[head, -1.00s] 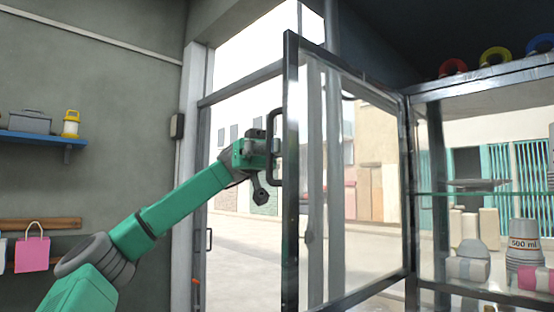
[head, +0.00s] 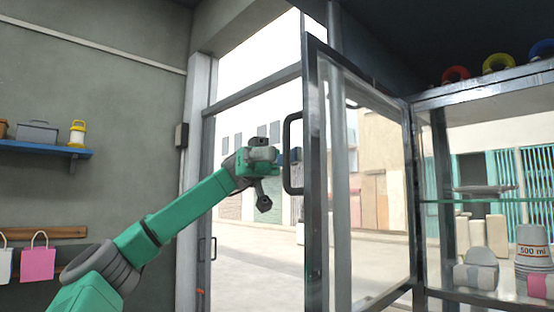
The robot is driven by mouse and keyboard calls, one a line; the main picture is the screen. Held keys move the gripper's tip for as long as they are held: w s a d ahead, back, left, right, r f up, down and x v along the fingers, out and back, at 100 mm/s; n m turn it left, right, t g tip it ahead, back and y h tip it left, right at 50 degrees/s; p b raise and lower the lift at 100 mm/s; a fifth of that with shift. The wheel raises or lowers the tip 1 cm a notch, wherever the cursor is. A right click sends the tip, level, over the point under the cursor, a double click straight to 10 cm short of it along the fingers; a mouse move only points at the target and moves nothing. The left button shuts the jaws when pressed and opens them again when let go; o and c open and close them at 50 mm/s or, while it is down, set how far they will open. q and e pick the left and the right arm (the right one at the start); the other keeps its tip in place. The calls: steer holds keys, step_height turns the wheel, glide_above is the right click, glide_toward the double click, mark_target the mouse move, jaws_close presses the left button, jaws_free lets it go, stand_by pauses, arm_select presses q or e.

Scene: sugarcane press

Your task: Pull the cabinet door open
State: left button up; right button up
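The glass cabinet door (head: 365,190) has a dark metal frame and stands swung out from the cabinet (head: 480,97) at the right. Its dark loop handle (head: 288,155) is on the free edge, facing left. My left gripper (head: 274,180) is just left of the handle, with one finger hanging down and apart from the other parts. It looks open and empty. A narrow gap seems to lie between it and the handle; the far finger is partly hidden. My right gripper is not in view.
The cabinet holds cups marked 500 ml (head: 532,245) and boxes, with coloured rings (head: 498,62) on top. A blue shelf (head: 45,149) with a yellow lantern (head: 77,133) and a pink bag (head: 38,262) are on the left wall. A bright doorway is behind my gripper.

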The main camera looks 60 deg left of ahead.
arm_select(q)
steer(key=shift+w+d+r, duration=0.1)
steer(key=shift+r, duration=0.05)
steer(key=w+a, duration=0.2)
steer(key=a, duration=1.1)
steer(key=shift+w+f, duration=0.15)
steer(key=shift+f, duration=0.3)
